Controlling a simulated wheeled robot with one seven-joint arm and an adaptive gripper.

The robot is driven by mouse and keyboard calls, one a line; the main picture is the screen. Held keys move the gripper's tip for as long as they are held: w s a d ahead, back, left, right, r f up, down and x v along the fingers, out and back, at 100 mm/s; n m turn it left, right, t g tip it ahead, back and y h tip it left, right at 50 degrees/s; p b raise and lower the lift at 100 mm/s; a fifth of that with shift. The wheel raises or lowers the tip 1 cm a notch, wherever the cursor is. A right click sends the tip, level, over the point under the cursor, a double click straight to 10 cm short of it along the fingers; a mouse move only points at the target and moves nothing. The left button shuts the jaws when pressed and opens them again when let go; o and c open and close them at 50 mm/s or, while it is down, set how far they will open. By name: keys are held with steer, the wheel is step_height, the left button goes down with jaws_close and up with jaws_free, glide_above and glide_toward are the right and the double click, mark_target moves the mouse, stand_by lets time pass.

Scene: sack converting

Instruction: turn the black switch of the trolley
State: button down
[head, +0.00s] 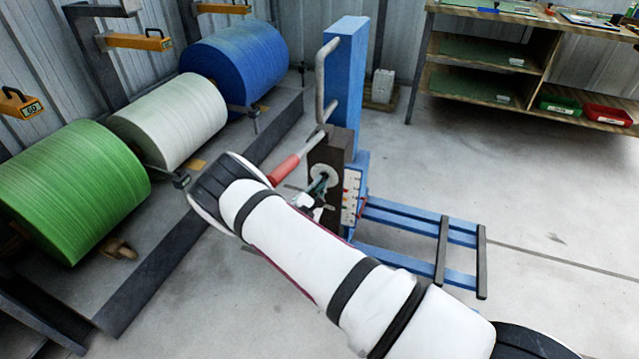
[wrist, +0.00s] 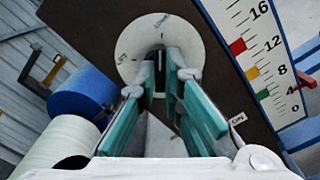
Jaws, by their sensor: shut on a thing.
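The blue trolley (head: 343,80) stands upright in the middle of the head view, with a dark box on its mast. On the box is a round white dial plate (head: 322,176), which also shows in the wrist view (wrist: 138,62). In the wrist view the black switch (wrist: 159,72) is at the dial, mostly hidden between my fingers. My gripper (wrist: 160,85) has its teal fingers on both sides of the switch, shut on it. In the head view my gripper (head: 318,188) is small and partly hidden by my arm.
A white scale plate (head: 351,196) with coloured marks is beside the dial. A red-gripped lever (head: 284,170) sticks out left of the box. Green (head: 72,185), white (head: 172,122) and blue (head: 238,62) rolls are at left. Blue trolley forks (head: 415,212) extend right over open floor.

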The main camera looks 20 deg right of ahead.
steer(key=shift+f+m, duration=0.1)
steer(key=shift+m, duration=0.4)
steer(key=c, duration=1.7)
jaws_free()
steer(key=shift+a, duration=0.1)
steer(key=v, duration=1.2)
